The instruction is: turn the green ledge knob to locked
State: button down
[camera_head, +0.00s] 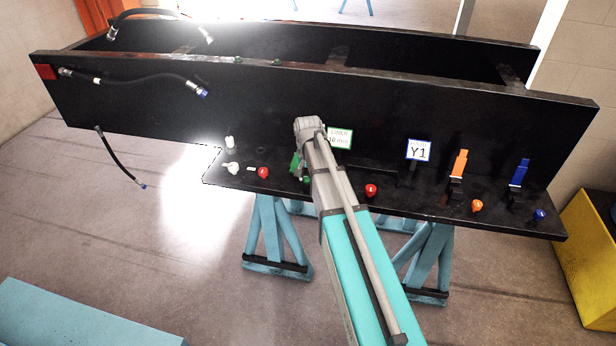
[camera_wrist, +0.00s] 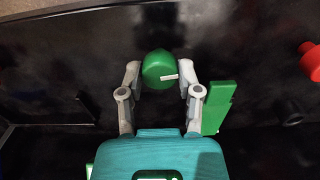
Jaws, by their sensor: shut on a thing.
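The green ledge knob (camera_wrist: 158,66) is round, with a white mark on its lower right side pointing right in the wrist view. My gripper (camera_wrist: 160,73) has one finger on each side of the knob and is shut on it. A green lever (camera_wrist: 218,105) stands just right of the right finger. In the head view, a small part of the green knob (camera_head: 306,180) shows on the ledge, left of my arm. The fingers are hidden there behind my arm. A green-edged sign (camera_head: 340,138) stands behind my wrist.
Red knobs (camera_head: 263,173) (camera_head: 371,190) sit on the ledge on either side of my arm. A white knob (camera_head: 232,168), an orange knob (camera_head: 477,206) and a blue knob (camera_head: 539,215) are farther along. Orange (camera_head: 459,164) and blue (camera_head: 519,172) levers stand behind. Black hoses (camera_head: 140,80) hang at left.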

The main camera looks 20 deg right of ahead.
jog(key=shift+m, duration=0.8)
jog(key=shift+c, duration=1.5)
grip_release()
jog(key=shift+n, duration=0.3)
